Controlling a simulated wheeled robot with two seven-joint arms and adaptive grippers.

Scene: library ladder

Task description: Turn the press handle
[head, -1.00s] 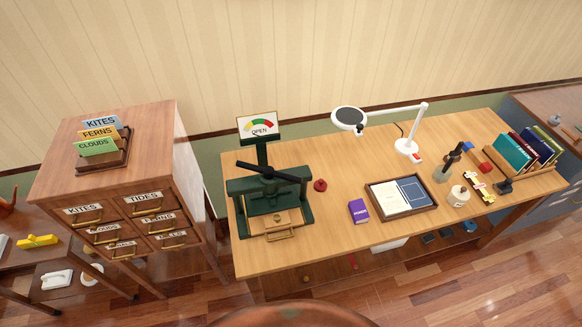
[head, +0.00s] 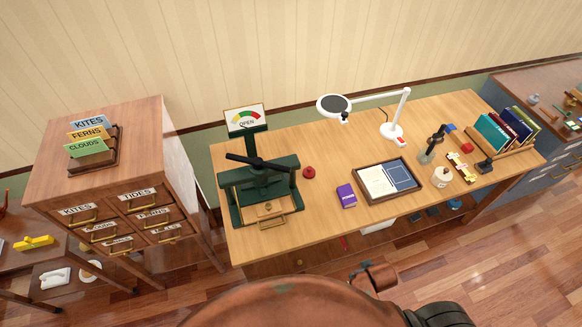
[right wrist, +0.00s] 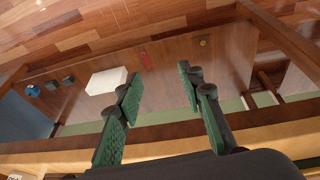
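The dark green press (head: 262,190) stands at the left end of the wooden table in the head view. Its black press handle (head: 260,162) is a bar across the top of the screw. A gauge sign (head: 246,119) behind it reads OPEN. A wooden drawer-like tray with a brass pull (head: 268,215) sits at the press's front. My right gripper (right wrist: 160,84) shows in the right wrist view with its green-padded fingers apart and nothing between them; the table's underside and floor lie beyond. It is away from the press handle. My left gripper is not in view.
On the table (head: 315,225) are a red knob-like object (head: 309,172), a purple book (head: 346,196), a tray with an open book (head: 417,198), a white lamp (head: 393,132) and a book rack (head: 517,157). A labelled drawer cabinet (head: 80,190) stands to the left.

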